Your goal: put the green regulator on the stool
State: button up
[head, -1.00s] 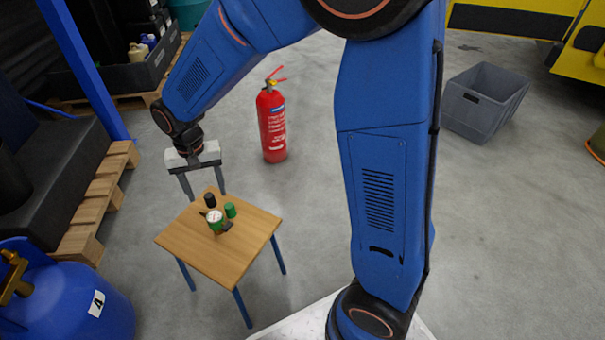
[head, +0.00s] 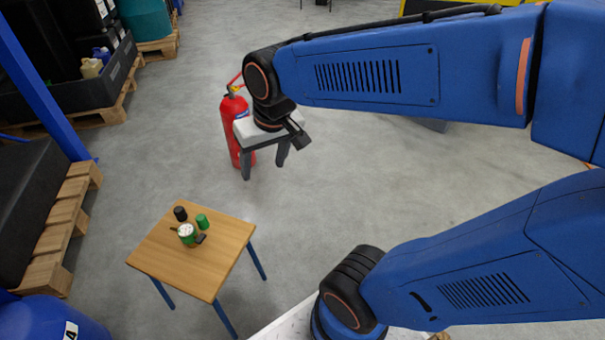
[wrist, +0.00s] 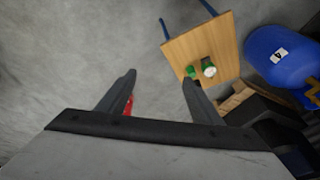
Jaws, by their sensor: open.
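The green regulator (head: 187,236) has a round white gauge face, a green cylinder part and a black knob. It rests on the wooden top of the stool (head: 226,243), which has blue legs. In the wrist view the regulator (wrist: 209,70) shows on the stool top (wrist: 194,42), to the right of my fingers. My gripper (head: 264,168) is open and empty, raised above the floor to the upper right of the stool, apart from the regulator. Both of its fingers also show in the wrist view (wrist: 159,80), with nothing held between them.
A red fire extinguisher (head: 230,118) stands behind my gripper, partly hidden by it. Wooden pallets (head: 62,215) with black bins line the left side. The floor right of the stool is clear.

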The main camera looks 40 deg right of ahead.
jog(key=s+d+t, duration=0.1)
jog(key=s+d, duration=0.3)
jog(key=s, duration=0.4)
jog(key=shift+s+d+r+n+h, duration=0.25)
jog(key=shift+s+d+n+h, duration=0.05)
jog(key=shift+d, duration=0.1)
dwell(1.0)
